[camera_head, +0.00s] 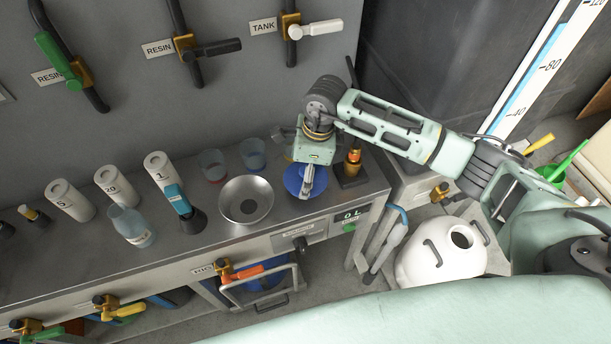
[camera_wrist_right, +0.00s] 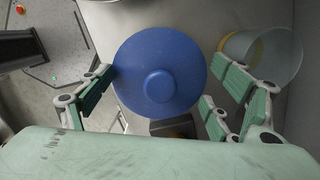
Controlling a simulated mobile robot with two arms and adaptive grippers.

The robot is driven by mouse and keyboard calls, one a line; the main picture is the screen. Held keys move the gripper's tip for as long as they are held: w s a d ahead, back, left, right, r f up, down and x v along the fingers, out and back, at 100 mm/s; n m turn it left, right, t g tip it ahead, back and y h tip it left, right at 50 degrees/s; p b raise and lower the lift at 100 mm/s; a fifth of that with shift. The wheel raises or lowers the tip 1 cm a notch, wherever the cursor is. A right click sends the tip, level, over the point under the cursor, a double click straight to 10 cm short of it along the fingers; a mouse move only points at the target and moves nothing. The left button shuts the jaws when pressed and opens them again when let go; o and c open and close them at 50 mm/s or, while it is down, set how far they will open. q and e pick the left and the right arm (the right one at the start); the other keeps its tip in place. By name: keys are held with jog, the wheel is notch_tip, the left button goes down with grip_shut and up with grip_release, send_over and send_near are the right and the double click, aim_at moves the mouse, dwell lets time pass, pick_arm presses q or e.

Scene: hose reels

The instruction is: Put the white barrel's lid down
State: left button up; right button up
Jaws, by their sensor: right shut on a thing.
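The white barrel (camera_head: 425,262) stands on the floor right of the bench, its round top opening uncovered. A round blue lid (camera_head: 294,181) is at the right end of the bench top. My right gripper (camera_head: 308,188) is over this lid and shut on it. In the right wrist view, the lid (camera_wrist_right: 138,65) shows its central knob facing the camera, with my right fingers (camera_wrist_right: 154,98) on either side of its rim. I cannot tell whether the lid touches the bench. My left gripper is not in view.
A steel bowl (camera_head: 232,211) sits left of the lid on the bench (camera_head: 95,262). Clear cups (camera_head: 253,155) stand behind, and a dark stand with a brass fitting (camera_head: 353,165) is to the right. White cylinders and a flask stand farther left. A hose nozzle (camera_head: 390,240) hangs beside the barrel.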

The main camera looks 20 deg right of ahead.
notch_tip(320, 180, down, 2)
jog(key=shift+f, duration=0.5)
jog(key=o, duration=0.8)
jog(key=shift+o, duration=0.2)
jog(key=shift+r, duration=0.15)
jog(key=shift+r, duration=0.2)
notch_tip(320, 180, up, 12)
jog(key=d+b, duration=0.1)
jog(key=b, duration=0.1)
jog(key=shift+s+d+f, duration=0.2)
jog(key=shift+s+d, duration=0.15)
